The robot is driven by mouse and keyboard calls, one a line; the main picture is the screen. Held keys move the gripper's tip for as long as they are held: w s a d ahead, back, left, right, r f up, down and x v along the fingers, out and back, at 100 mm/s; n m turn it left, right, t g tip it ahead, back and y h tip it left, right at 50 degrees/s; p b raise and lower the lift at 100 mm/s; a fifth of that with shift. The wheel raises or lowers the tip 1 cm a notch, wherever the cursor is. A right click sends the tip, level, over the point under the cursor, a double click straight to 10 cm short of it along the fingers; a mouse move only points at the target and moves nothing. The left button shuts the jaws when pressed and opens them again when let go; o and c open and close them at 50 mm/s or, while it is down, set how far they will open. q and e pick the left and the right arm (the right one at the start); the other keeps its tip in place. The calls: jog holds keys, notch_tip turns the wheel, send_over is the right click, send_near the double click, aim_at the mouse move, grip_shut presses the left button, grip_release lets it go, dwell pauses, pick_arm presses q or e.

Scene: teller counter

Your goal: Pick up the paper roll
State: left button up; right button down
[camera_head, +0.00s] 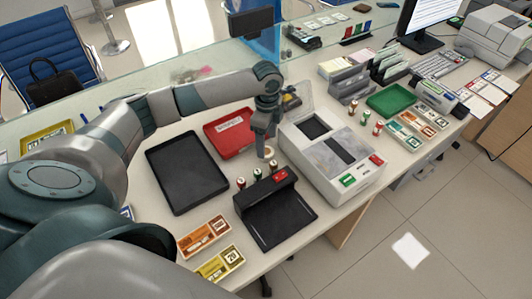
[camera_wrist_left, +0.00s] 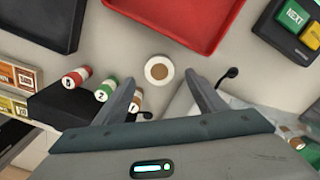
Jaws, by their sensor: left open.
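The paper roll (camera_wrist_left: 158,70) is white with a brown core. In the left wrist view it stands on the counter with its round end up, just beyond and between my fingertips. In the head view the paper roll (camera_head: 269,152) is partly hidden by the gripper. My left gripper (camera_head: 266,153) points down over it from above. In the left wrist view the left gripper (camera_wrist_left: 163,84) has its two fingers spread apart, with nothing held between them. My right gripper is not in view.
A red tray (camera_head: 223,139) and a black tray (camera_head: 160,160) lie left of the roll. Small coloured rolls (camera_head: 241,182) stand close by, beside a black device (camera_head: 285,216). A grey-white machine (camera_head: 313,178) stands right of it. A glass screen runs behind.

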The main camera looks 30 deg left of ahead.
pick_arm(q)
jog(key=shift+a+f+p, duration=0.1)
jog(key=shift+f+p, duration=0.45)
jog(key=shift+f, duration=1.5)
jog(key=c, duration=1.1)
